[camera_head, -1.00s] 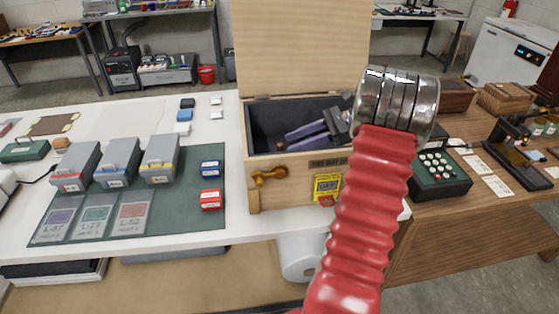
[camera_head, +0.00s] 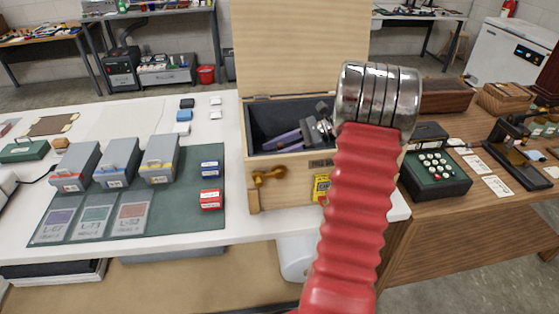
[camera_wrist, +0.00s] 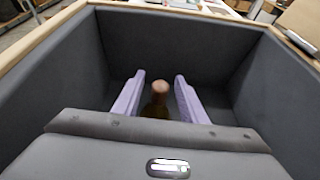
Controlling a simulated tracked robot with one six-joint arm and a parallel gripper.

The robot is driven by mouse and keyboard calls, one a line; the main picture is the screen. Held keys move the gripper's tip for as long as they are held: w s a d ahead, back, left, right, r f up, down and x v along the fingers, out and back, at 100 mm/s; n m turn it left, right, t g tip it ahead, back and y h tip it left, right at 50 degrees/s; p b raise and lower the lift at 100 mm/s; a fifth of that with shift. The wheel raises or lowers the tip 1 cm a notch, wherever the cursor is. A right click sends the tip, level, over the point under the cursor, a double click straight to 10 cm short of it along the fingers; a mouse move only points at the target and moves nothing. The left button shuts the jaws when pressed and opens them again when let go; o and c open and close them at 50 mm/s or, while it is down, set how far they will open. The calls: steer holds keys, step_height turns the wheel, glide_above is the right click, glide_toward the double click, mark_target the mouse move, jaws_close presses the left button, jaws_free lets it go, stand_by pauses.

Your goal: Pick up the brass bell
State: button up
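The brass bell's brown rounded handle (camera_wrist: 160,88) shows in the wrist view, standing up inside a grey-lined box. Its lower part (camera_wrist: 154,112) is dark and blurred, and mostly hidden behind my gripper body. My gripper (camera_wrist: 159,78) has two purple fingers, apart, one on each side of the handle, with a visible gap on both sides. In the head view my gripper (camera_head: 276,144) reaches into the open wooden box (camera_head: 290,196), and the bell is hidden there.
The box's lid (camera_head: 300,45) stands upright behind it. The box walls surround my gripper closely. A brass crank (camera_head: 270,177) sticks out of the box front. Grey cases (camera_head: 118,160) lie on a green mat (camera_head: 180,215) to the left. A dark keyed device (camera_head: 435,175) stands to the right.

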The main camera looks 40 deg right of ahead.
steer(key=shift+x, duration=0.9)
steer(key=shift+c, duration=0.2)
jaws_close()
